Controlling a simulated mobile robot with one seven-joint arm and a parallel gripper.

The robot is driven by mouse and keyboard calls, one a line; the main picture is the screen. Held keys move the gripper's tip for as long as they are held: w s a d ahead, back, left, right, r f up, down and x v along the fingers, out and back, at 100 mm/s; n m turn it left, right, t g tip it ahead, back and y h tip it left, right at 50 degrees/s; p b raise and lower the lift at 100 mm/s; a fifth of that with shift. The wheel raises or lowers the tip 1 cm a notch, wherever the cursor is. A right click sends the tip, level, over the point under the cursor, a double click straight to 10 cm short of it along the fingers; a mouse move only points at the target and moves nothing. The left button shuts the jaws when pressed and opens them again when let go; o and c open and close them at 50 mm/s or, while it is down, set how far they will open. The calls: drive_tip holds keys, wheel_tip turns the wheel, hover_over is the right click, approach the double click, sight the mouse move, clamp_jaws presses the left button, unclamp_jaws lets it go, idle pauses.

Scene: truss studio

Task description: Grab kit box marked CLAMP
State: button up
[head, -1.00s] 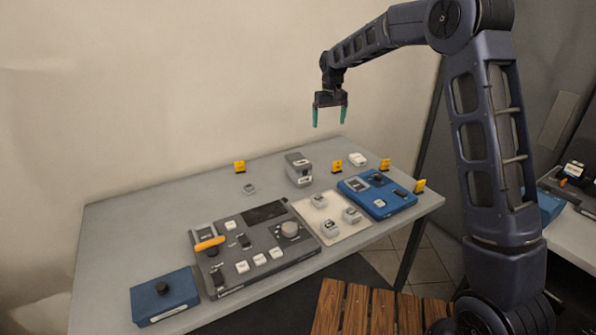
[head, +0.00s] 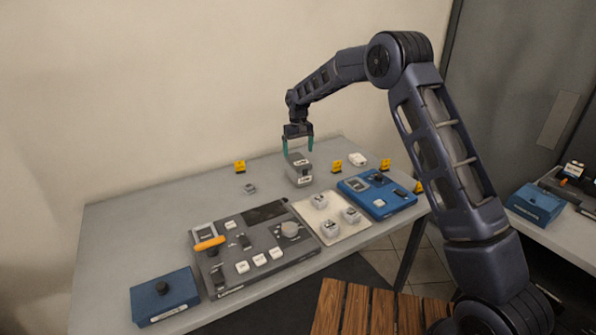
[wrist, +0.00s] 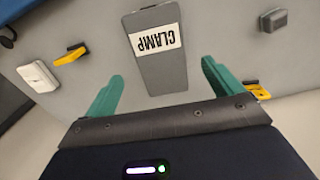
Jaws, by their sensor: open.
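The kit box marked CLAMP (head: 299,173) is a grey box standing near the back of the table. In the wrist view its top with the white CLAMP label (wrist: 155,45) lies ahead of and between my fingers, upside down in the picture. My gripper (head: 298,146) has green fingers and is open, with its tips at about the height of the box's top in the head view. In the wrist view my gripper (wrist: 160,85) shows a finger on either side of the box's line, apart from it. The box's lower part is hidden in the wrist view.
A grey control panel (head: 225,270), a blue box (head: 150,310), a pale mat (head: 345,234) with several small blocks and a blue device (head: 400,203) fill the front. Yellow markers (head: 240,166), a white block (head: 358,158) and a small grey block (head: 250,188) stand behind.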

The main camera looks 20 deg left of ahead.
sight(298, 159)
drive_tip(key=shift+s+f, duration=0.1)
drive_tip(key=shift+f, duration=2.8)
drive_tip(key=shift+r, duration=0.1)
drive_tip(key=c, duration=1.5)
drive_tip(key=shift+o, duration=0.2)
drive_tip(key=shift+r, duration=0.1)
